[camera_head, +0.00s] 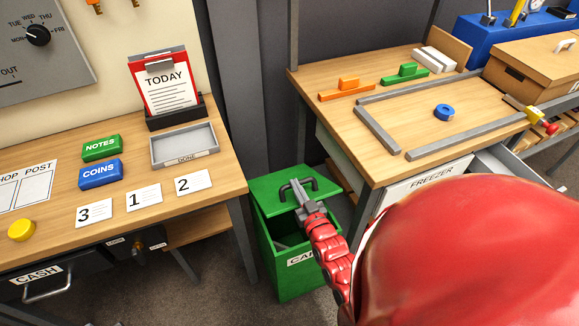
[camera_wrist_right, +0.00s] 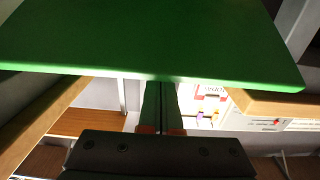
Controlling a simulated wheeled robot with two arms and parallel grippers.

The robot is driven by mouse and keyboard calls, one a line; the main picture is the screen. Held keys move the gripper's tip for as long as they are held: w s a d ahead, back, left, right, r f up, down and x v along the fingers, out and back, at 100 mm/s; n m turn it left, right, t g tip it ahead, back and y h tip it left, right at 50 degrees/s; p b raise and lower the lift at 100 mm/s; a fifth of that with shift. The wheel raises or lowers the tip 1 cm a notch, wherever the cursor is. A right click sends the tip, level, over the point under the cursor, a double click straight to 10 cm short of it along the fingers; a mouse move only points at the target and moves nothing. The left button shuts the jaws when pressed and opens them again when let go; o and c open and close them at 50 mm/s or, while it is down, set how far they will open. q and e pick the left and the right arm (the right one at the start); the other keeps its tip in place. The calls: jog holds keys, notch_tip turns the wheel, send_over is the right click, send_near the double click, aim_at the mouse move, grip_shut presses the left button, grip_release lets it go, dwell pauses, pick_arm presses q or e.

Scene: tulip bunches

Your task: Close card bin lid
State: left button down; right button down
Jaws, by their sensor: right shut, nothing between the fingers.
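The green card bin (camera_head: 297,284) stands on the floor between the two tables, with its front label partly hidden by my right arm. Its green lid (camera_head: 268,186) is raised, and a dark gap shows below it at the front. My left gripper is not in view.
The left table (camera_head: 130,245) holds cards, blocks and a tray (camera_head: 184,146). The right table (camera_head: 340,85) stands close beside the bin, with a drawer marked FREEZER (camera_head: 435,176) and grey rails on top. Some floor shows in front of the left table.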

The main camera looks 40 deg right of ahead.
jog(key=s+f+t+b, duration=0.3)
jog(key=f+b, duration=0.4)
jog(key=b, duration=0.1)
jog(key=s+a+f+t+h+b, duration=0.1)
jog(key=s+f+t+b, duration=0.2)
jog(key=f+b, duration=0.4)
jog(key=shift+s+a+f+h+b, duration=0.3)
jog(key=shift+s+f+b, duration=0.05)
jog(key=shift+s+b, duration=0.2)
jog(key=shift+r, duration=0.15)
